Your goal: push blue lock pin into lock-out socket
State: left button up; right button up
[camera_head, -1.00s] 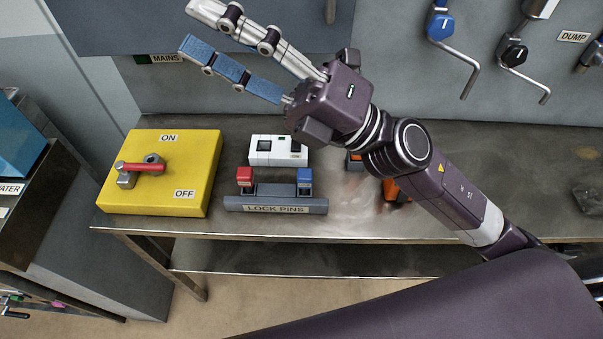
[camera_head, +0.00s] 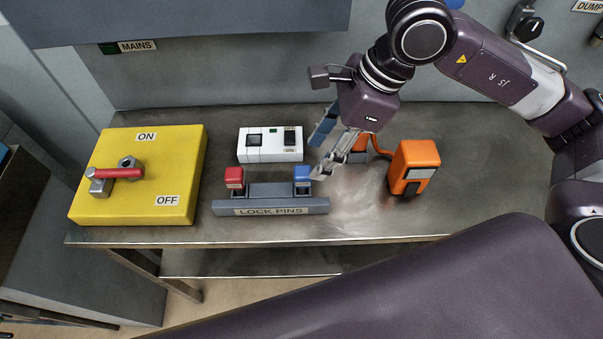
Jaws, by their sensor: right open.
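The blue lock pin (camera_head: 302,174) stands upright at the right end of a grey rack (camera_head: 270,208) labelled LOCK PINS. A red pin (camera_head: 234,178) stands at the left end. My right gripper (camera_head: 317,161) hangs from above, just right of the blue pin, its fingers pointing down and left. It is open and empty; one finger is blue, the other silver. A yellow box (camera_head: 180,150) at the left carries a red-handled lever (camera_head: 117,173) and a grey hexagonal fitting (camera_head: 128,163), which may be the lock-out socket. My left gripper is not in view.
A white switch box (camera_head: 258,152) stands behind the rack. An orange device (camera_head: 414,166) with a cord stands to the right of my gripper. The metal bench (camera_head: 470,190) is clear further right. A MAINS label (camera_head: 137,46) is on the back wall.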

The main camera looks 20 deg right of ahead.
aim_at(304, 171)
jog(key=p+x, duration=0.1)
jog(key=x, duration=0.2)
jog(key=a+p+x, duration=0.1)
jog(key=x, duration=0.2)
jog(key=shift+s+r+p, duration=0.1)
jog(key=shift+s+p, duration=0.1)
jog(key=shift+p, duration=0.1)
jog(key=shift+a+f, duration=0.1)
jog(key=shift+f, duration=0.2)
jog(key=shift+c, duration=0.5)
jog(key=shift+w, duration=0.1)
grip_shut()
jog(key=shift+r, duration=0.1)
